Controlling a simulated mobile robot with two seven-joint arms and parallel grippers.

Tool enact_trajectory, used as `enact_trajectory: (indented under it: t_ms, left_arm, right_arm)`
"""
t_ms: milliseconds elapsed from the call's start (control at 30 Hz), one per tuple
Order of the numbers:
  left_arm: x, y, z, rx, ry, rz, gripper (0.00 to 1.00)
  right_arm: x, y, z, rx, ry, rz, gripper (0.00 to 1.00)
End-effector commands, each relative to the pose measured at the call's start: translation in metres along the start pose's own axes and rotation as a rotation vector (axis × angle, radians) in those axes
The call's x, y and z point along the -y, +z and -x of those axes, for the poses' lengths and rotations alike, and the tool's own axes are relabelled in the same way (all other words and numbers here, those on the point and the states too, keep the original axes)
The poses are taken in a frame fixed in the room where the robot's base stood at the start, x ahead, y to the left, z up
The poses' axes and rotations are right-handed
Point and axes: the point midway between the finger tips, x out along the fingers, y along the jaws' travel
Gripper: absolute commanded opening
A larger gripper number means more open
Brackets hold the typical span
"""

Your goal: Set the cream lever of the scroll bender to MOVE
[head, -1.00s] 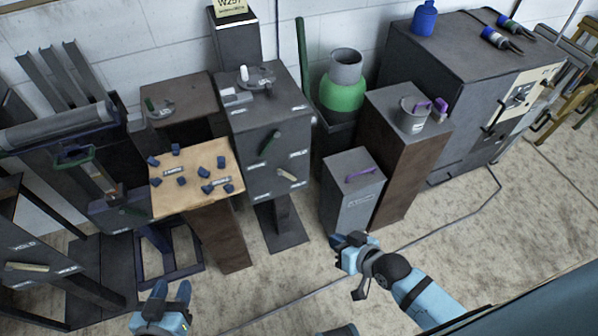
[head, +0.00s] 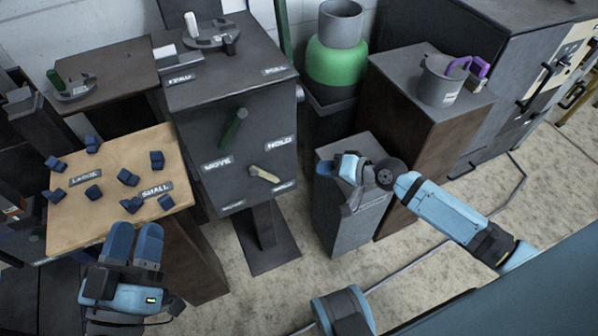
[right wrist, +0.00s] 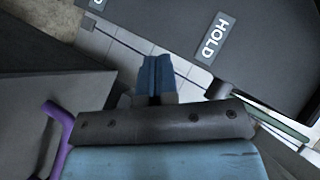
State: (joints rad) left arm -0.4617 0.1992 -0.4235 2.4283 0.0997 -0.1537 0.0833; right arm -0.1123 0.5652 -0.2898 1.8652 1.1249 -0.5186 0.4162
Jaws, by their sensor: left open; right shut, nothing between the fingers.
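The scroll bender (head: 187,124) is a dark box on a pedestal. Its cream lever (head: 264,174) sits low on the front face and slants down to the right, towards a lower right label too small to read. A green lever (head: 232,127) above slants down-left towards a MOVE label (head: 217,163). A HOLD label (head: 279,143) is at right. My right gripper (head: 337,165) is shut and empty, right of the cream lever and apart from it. Its shut fingers (right wrist: 155,75) show in the right wrist view, near a HOLD label (right wrist: 213,38). My left gripper (head: 135,240) is open, in front of the wooden board.
The wooden board (head: 110,210) holds several blue pieces, left of the bender. A grey pot (head: 440,80) and green cylinder (head: 335,62) are behind.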

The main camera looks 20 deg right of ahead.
Motion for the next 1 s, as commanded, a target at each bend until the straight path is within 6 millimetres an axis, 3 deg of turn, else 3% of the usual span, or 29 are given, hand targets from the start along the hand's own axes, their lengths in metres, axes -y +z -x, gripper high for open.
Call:
enact_trajectory:
  t_ms: [500, 700, 1000]
  left_arm:
    - [0.008, 0.046, 0.004, 0.144, 0.008, 0.009, 0.43]
    - [0.01, 0.059, 0.006, 0.194, 0.012, 0.01, 0.43]
    - [0.01, 0.063, 0.007, 0.215, 0.014, 0.011, 0.43]
  right_arm:
    - [0.0, 0.002, -0.101, -0.001, -0.003, 0.0, 0.0]
    - [-0.001, 0.023, -0.117, 0.0, 0.0, 0.0, 0.0]
    - [0.001, 0.029, -0.123, 0.0, 0.001, 0.002, 0.0]
